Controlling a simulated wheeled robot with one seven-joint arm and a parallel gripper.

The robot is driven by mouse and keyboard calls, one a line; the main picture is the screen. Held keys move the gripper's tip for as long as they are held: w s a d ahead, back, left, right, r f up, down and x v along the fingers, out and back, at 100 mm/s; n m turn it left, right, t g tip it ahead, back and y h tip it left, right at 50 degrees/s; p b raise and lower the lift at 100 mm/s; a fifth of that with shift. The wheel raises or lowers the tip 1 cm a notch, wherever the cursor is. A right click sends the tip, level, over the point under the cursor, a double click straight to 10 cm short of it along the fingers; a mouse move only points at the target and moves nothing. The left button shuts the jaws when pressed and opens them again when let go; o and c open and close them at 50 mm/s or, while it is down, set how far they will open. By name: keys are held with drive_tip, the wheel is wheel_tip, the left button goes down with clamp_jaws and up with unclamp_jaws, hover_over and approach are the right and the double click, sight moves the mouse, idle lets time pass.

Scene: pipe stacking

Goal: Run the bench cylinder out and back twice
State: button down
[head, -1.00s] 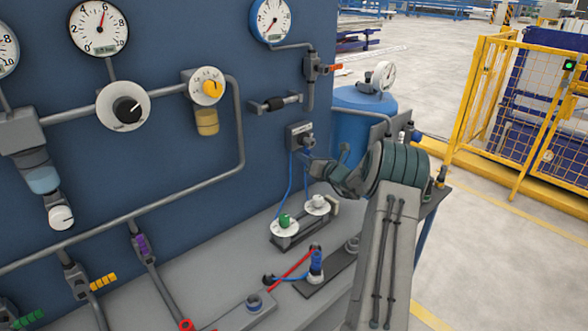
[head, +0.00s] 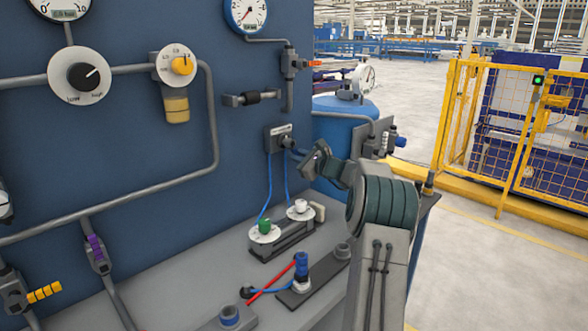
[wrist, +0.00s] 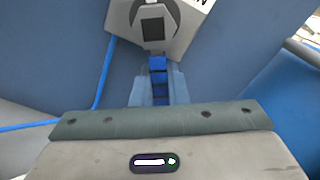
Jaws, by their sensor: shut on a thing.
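A grey valve box (head: 279,137) with a label sits on the blue panel, and two blue hoses run down from it. In the wrist view its grey housing (wrist: 180,40) is at the top, with a dark square end facing me. My gripper (wrist: 158,88) is at the front of this valve, shut on its small handle; blue pads show between the fingers. The handle is mostly hidden. On the bench, the hoses reach a dark block (head: 285,240) with a green knob (head: 265,225) and a white knob (head: 300,206). I cannot tell which part is the cylinder.
A dark plate (head: 315,280) holds a blue upright fitting (head: 301,265) beside a thin red line (head: 270,284). Panel pipes, dials and a blue tank (head: 340,105) surround the arm. A yellow fence (head: 470,110) stands right, beyond open floor.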

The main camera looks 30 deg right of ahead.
drive_tip(key=shift+w+d+r+n+b, duration=0.15)
drive_tip(key=shift+d+n+b, duration=0.25)
drive_tip(key=shift+n+b, duration=0.5)
drive_tip(key=shift+r, duration=0.15)
drive_tip(key=c, duration=1.4)
unclamp_jaws()
drive_tip(key=shift+c, duration=0.2)
drive_tip(key=shift+d, duration=0.1)
drive_tip(key=v, duration=1.4)
drive_tip(key=shift+b, duration=0.3)
